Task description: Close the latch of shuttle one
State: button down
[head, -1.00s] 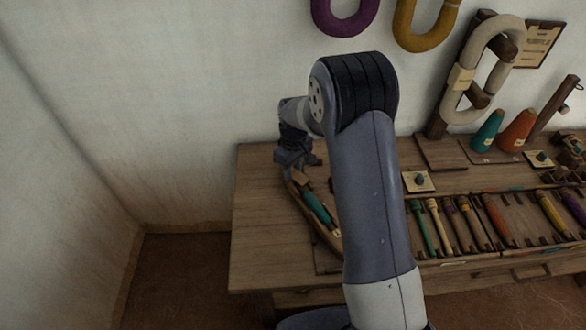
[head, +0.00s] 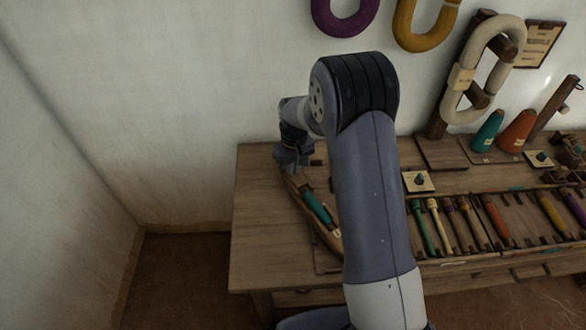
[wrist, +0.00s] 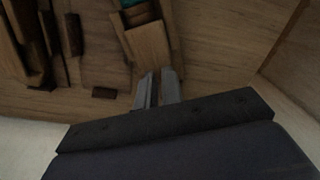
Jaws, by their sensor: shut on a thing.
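The shuttle (head: 331,241), a long wooden boat shape, lies at the left end of the table with a teal bobbin (head: 317,207) in it. My gripper (head: 291,166) is at the shuttle's far end, low over it. In the wrist view my gripper's fingers (wrist: 158,80) are close together at the edge of a flat wooden piece, which looks like the latch (wrist: 149,45). They look shut on it, though the contact is hard to see. A bit of teal shows beyond it. In the head view my gripper largely hides the latch.
A rack of several coloured bobbins (head: 465,222) lies to the right on the table. A card with a dark knob (head: 418,181) and two cones (head: 487,131) stand farther back. Yarn hanks hang on the wall. The table's left strip (head: 262,215) is clear.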

jog(key=shift+m, duration=0.3)
jog(key=c, duration=1.6)
grip_release()
jog(key=shift+o, duration=0.2)
jog(key=shift+r, duration=0.1)
notch_tip(320, 180, up, 11)
jog(key=shift+w+d+p, duration=0.15)
jog(key=shift+p, duration=0.2)
jog(key=shift+f, duration=0.2)
